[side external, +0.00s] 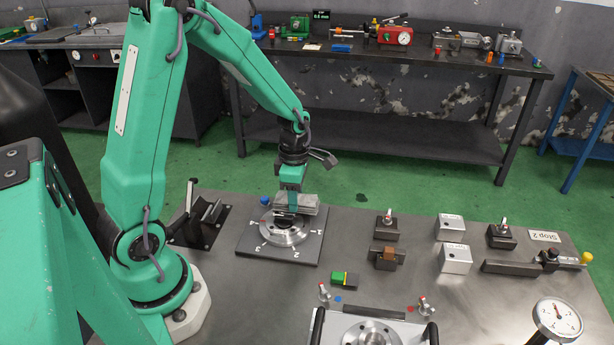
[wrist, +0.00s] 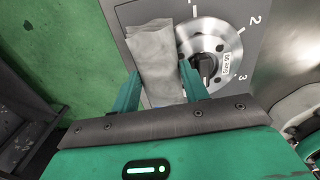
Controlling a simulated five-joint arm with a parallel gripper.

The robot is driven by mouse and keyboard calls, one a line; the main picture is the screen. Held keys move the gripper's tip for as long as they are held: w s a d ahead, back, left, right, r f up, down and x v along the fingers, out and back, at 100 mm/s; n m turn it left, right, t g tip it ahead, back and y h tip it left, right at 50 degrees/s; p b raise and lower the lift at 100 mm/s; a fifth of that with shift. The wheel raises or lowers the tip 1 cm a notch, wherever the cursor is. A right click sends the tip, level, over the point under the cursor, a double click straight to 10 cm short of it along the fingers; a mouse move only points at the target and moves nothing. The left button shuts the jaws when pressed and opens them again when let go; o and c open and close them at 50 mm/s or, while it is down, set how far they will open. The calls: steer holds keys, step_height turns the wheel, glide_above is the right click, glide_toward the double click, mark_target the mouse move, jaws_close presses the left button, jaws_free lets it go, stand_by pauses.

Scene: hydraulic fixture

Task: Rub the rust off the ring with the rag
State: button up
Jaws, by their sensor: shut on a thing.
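The metal ring (side external: 287,234) sits on a dark square plate (side external: 254,244) with white numbered marks. In the wrist view the ring (wrist: 218,32) is partly visible right of the rag, with a dark piece at its centre. I cannot make out rust on its visible face. My gripper (side external: 293,201) points down and is shut on the grey folded rag (side external: 308,203). The rag hangs over the ring's back part in the side view; I cannot tell whether it touches. In the wrist view the rag (wrist: 152,50) lies between the fingers of my gripper (wrist: 160,72).
A blue knob (side external: 264,200) stands at the plate's back left. A green and yellow block (side external: 344,280), small clamps and pale blocks (side external: 455,258) lie to the right. A dial gauge (side external: 557,320) and a handled fixture (side external: 372,333) are in front.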

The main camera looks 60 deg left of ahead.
steer(key=shift+d, duration=0.1)
steer(key=shift+w+d, duration=0.55)
steer(key=shift+w, duration=0.05)
steer(key=shift+s+a, duration=0.1)
steer(key=shift+a, duration=0.05)
steer(key=shift+s+a+f, duration=0.15)
steer(key=shift+s+a, duration=0.35)
steer(key=shift+s, duration=0.15)
steer(key=shift+w+d, duration=0.65)
steer(key=shift+w, duration=0.05)
steer(key=shift+s+a+r, duration=0.25)
steer(key=shift+s+a, duration=0.35)
steer(key=shift+a, duration=0.05)
